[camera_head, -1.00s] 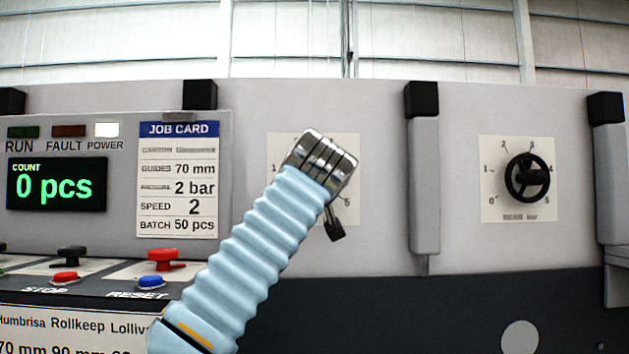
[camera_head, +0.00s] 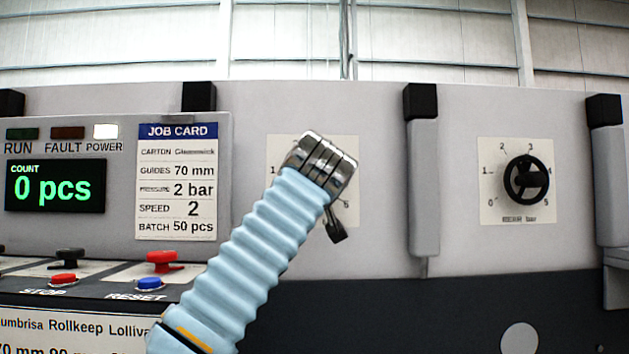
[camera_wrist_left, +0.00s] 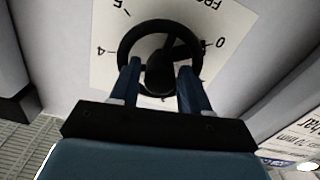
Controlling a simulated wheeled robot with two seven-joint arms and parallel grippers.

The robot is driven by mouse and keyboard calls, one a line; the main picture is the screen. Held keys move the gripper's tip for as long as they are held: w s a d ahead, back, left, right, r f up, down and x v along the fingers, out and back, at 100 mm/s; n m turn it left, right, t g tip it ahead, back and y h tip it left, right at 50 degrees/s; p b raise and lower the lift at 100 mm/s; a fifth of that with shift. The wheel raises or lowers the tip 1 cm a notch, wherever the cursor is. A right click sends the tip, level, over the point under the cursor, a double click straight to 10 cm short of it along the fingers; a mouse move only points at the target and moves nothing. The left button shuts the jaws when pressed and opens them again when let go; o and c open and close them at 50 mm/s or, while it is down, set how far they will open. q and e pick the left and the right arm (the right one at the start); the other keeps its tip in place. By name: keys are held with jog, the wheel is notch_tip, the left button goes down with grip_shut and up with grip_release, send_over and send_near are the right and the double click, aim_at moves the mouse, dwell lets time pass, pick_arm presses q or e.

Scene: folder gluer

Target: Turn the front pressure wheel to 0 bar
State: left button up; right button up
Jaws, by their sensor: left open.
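The front pressure wheel (camera_wrist_left: 124,47) is a black ring with a hub on a white scale plate (camera_wrist_left: 105,75) in the left wrist view. Its marks 0, 4 and 5 show upside down, and a dark spoke slants to the upper right. I cannot read its exact setting. My left gripper (camera_wrist_left: 158,80) is open, its two blue fingers reaching to the near part of the wheel on either side of the hub. Contact is unclear. In the head view my left wrist covers this wheel and most of its plate (camera_head: 350,150). My right gripper is not in view.
A second black wheel, marked rear (camera_head: 526,178), is on the right panel, beyond a grey post (camera_head: 425,190). The job card (camera_head: 177,190) lists 2 bar. Left are the count display (camera_head: 55,187), a red lever (camera_head: 162,260) and blue reset button (camera_head: 150,283).

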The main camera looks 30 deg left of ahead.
pick_arm(q)
jog(key=b+v, duration=0.3)
jog(key=v, duration=1)
jog(key=shift+s+d, duration=0.2)
jog(key=shift+s, duration=0.05)
jog(key=shift+f, duration=0.1)
